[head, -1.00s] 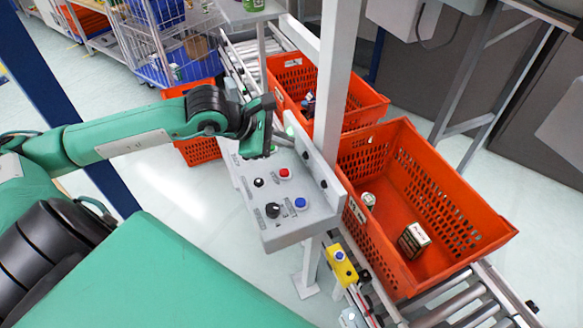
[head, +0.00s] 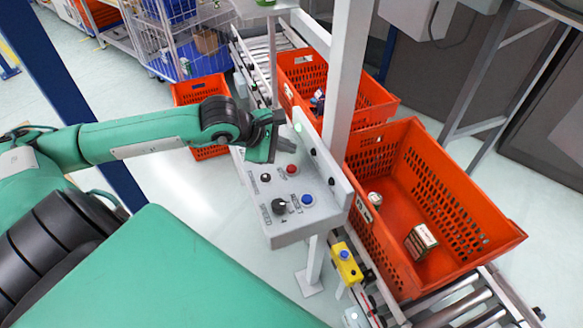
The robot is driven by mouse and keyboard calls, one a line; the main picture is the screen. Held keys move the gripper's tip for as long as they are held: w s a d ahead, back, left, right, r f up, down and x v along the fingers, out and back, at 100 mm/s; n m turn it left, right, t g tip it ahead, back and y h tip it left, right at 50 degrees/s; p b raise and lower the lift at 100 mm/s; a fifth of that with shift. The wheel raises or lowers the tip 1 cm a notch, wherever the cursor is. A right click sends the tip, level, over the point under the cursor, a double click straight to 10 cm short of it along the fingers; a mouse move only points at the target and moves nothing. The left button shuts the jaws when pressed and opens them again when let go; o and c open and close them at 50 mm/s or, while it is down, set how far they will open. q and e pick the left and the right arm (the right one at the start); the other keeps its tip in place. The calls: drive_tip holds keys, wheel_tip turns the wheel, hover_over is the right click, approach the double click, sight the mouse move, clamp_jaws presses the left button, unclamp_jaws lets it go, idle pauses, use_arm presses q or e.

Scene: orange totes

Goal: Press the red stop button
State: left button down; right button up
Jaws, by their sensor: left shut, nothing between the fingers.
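The red stop button (head: 292,169) sits on the sloped top of a light grey control box (head: 290,230). A blue button (head: 307,200) and two black knobs, one of them a larger knob (head: 279,206), share that face. My left gripper (head: 272,158) is shut and empty, with its fingers pointing down just behind and left of the red button. It looks apart from the button, though the exact height is hard to tell. The red button is in plain view. My right gripper is not in view.
A grey post (head: 346,85) rises directly behind the control box. A large orange tote (head: 490,250) with a box and a can stands on rollers at right; another orange tote (head: 375,115) is behind the post. A yellow box with a blue button (head: 345,262) is below.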

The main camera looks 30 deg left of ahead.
sight(287, 169)
use_arm(q)
wheel_tip(287, 169, down, 3)
drive_tip(key=shift+r+b, duration=0.15)
drive_tip(key=shift+b, duration=0.75)
drive_tip(key=shift+f+b, duration=0.45)
drive_tip(key=shift+b, duration=0.1)
drive_tip(key=shift+f, duration=0.15)
idle(0.7)
drive_tip(key=shift+b, duration=0.3)
